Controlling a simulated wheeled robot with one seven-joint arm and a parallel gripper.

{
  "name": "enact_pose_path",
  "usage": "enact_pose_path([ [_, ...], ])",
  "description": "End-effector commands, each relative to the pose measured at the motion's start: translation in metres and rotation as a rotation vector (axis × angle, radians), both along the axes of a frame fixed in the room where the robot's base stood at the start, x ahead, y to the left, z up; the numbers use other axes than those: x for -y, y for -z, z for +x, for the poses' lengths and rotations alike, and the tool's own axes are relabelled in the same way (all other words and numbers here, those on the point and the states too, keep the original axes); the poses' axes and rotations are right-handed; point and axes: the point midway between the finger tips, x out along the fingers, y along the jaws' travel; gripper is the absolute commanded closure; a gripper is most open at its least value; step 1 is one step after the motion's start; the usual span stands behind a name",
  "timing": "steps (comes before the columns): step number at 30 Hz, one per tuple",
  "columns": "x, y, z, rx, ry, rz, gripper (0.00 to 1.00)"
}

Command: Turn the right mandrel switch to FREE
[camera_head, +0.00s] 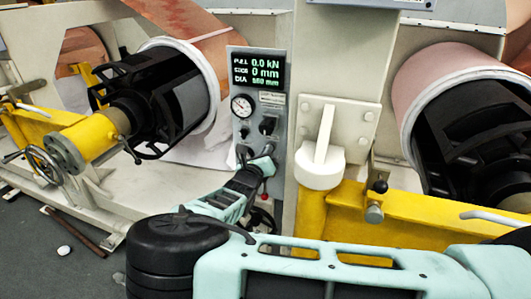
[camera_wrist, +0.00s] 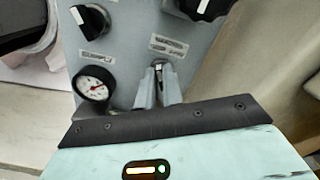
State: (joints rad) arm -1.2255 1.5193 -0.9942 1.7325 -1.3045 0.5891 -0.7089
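The grey control panel (camera_head: 280,100) stands left of centre in the head view. My gripper (camera_head: 268,166) reaches its lower right part. In the wrist view my gripper's two fingers (camera_wrist: 158,82) are close together, with a small switch (camera_wrist: 158,68) in the narrow gap between their tips. A label (camera_wrist: 168,45) sits just above that switch; its text is too small to read. A black knob with a white pointer (camera_wrist: 90,20) is at upper left, and a larger black knob (camera_wrist: 205,8) is at the top. The fingers hide much of the small switch.
A pressure gauge (camera_wrist: 95,83) is left of my fingers. The panel's lit display (camera_head: 258,70) reads 0.0 kN and 0 mm. A roll on a black mandrel (camera_head: 165,90) is at left, another roll (camera_head: 450,80) at right. A yellow beam with a lever (camera_head: 410,215) is right of the panel.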

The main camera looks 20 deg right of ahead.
Motion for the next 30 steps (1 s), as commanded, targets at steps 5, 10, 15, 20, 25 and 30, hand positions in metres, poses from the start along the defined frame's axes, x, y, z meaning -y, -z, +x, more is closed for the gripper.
enact_pose_path([
  [5, -0.0004, 0.0002, -0.0002, 0.004, -0.001, 0.006, 1.0],
  [10, -0.0002, 0.0, -0.0005, 0.028, -0.001, 0.04, 1.0],
  [15, 0.0003, -0.0001, -0.0011, 0.084, -0.001, 0.117, 1.0],
  [20, 0.0012, 0.0, -0.0019, 0.162, 0.0, 0.225, 1.0],
  [25, 0.0025, -0.0004, -0.0025, 0.257, 0.0, 0.355, 1.0],
  [30, 0.0035, -0.0003, -0.0034, 0.352, -0.001, 0.486, 1.0],
])
